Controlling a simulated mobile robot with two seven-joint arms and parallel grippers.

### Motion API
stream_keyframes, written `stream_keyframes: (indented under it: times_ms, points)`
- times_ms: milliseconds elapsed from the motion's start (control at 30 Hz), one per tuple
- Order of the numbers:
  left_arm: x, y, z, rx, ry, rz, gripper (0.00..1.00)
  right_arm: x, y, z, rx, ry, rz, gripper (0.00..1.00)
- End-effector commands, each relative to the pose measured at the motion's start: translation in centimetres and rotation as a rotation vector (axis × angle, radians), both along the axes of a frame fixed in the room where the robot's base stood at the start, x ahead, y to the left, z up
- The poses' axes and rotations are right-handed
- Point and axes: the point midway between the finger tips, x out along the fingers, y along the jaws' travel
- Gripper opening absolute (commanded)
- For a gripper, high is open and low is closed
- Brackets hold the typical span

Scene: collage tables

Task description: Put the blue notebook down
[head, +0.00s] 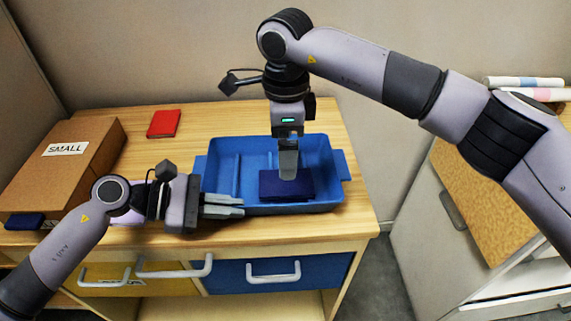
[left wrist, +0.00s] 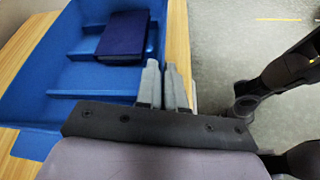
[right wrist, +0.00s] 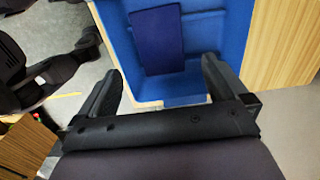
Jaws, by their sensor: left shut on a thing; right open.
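The dark blue notebook (head: 304,190) lies in the front right part of the blue tray (head: 215,160). It also shows in the left wrist view (left wrist: 125,36) and the right wrist view (right wrist: 158,38). My right gripper (head: 288,172) points down over the notebook. Its fingers are apart and empty in the right wrist view (right wrist: 160,85). My left gripper (head: 228,205) is at the tray's front left wall. Its fingers (left wrist: 163,85) are close together and appear shut on that wall; the exact contact is hard to see.
A red notebook (head: 163,123) lies on the wooden table at the back left. A cardboard box labelled SMALL (head: 90,165) stands at the left, with a dark blue item (head: 25,221) before it. Drawers with handles are below. Rolled papers (head: 525,82) lie on the right cabinet.

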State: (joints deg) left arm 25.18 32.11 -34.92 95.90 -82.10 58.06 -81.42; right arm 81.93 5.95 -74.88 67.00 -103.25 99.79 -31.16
Motion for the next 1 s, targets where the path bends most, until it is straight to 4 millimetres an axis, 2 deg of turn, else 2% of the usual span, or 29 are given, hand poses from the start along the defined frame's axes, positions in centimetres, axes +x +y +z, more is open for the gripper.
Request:
stream_keyframes:
  times_ms: [33, 100, 267, 633, 667, 700, 733, 1000]
  points:
    - [0.0, 0.0, 0.0, -0.001, -0.001, 0.000, 0.00, 0.1, 0.0, 1.2, 0.001, -0.005, 0.000, 1.00]
    - [0.0, 0.0, 0.0, -0.001, -0.001, 0.000, 0.00, 0.0, 0.0, 2.4, 0.001, -0.002, 0.000, 1.00]
    - [0.0, 0.0, 0.0, -0.001, -0.001, 0.000, 0.00, 0.0, 0.0, 4.3, 0.001, -0.001, 0.000, 1.00]
    - [0.0, 0.0, 0.1, -0.001, -0.001, 0.000, 0.00, 0.0, 0.0, 4.9, 0.000, 0.001, 0.000, 1.00]
    - [0.0, 0.0, 0.1, -0.001, -0.001, 0.000, 0.18, 0.0, 0.0, 4.9, 0.000, 0.001, 0.000, 1.00]
    - [0.0, 0.0, 0.1, -0.001, -0.001, 0.000, 0.31, 0.0, 0.0, 4.9, 0.000, 0.001, 0.000, 1.00]
    - [0.0, 0.0, 0.1, -0.001, -0.001, 0.000, 0.38, 0.0, 0.0, 4.9, 0.000, 0.001, 0.000, 1.00]
    - [0.0, 0.0, 0.0, 0.000, 0.000, 0.000, 0.38, 0.0, 0.0, 4.8, 0.000, 0.001, 0.000, 1.00]
